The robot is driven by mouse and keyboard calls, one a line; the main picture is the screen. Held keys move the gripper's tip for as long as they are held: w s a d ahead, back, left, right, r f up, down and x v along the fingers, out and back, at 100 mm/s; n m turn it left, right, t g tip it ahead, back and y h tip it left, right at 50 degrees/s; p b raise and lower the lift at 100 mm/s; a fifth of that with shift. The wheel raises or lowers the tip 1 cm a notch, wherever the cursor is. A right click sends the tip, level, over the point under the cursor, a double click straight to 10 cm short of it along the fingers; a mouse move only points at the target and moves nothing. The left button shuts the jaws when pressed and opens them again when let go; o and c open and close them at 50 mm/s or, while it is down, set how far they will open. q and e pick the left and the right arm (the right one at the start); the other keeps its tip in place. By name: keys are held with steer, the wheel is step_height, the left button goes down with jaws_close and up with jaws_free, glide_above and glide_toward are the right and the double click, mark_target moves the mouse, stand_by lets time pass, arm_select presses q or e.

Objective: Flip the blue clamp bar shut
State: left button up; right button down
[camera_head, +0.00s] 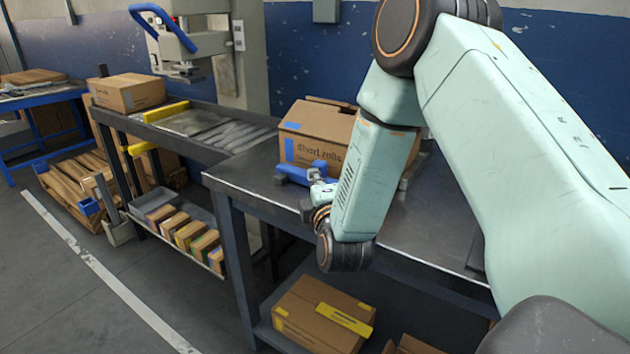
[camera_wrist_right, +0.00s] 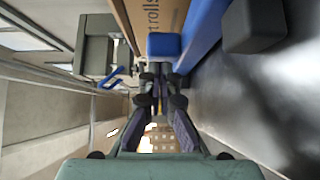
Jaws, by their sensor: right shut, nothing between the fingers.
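The blue clamp bar (camera_head: 291,173) lies low at the near left of the cardboard box on the dark metal table. Part of it is hidden behind my right gripper (camera_head: 316,181). In the right wrist view, a long blue bar (camera_wrist_right: 203,30) runs beside the box, and a blue block (camera_wrist_right: 163,45) sits just beyond my fingertips. My right gripper (camera_wrist_right: 160,72) is shut and empty, close to the blue parts. I cannot tell whether it touches them. My left gripper is not in view.
The "Short rolls" box (camera_head: 310,137) stands on the table (camera_head: 425,237) behind the clamp. A dark block (camera_wrist_right: 254,25) is beside the blue bar. A press with a blue handle (camera_head: 160,20) stands at the back left.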

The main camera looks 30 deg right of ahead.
mark_target(325, 169)
steer(key=shift+d, duration=0.1)
steer(key=d+p, duration=0.1)
steer(key=w+d, duration=0.1)
steer(key=d+p, duration=0.1)
steer(key=shift+w+d+r+p, duration=0.1)
steer(key=shift+w+r+p, duration=0.05)
steer(key=shift+w+p, duration=0.15)
steer(key=shift+d, duration=0.25)
steer(key=shift+a, duration=0.1)
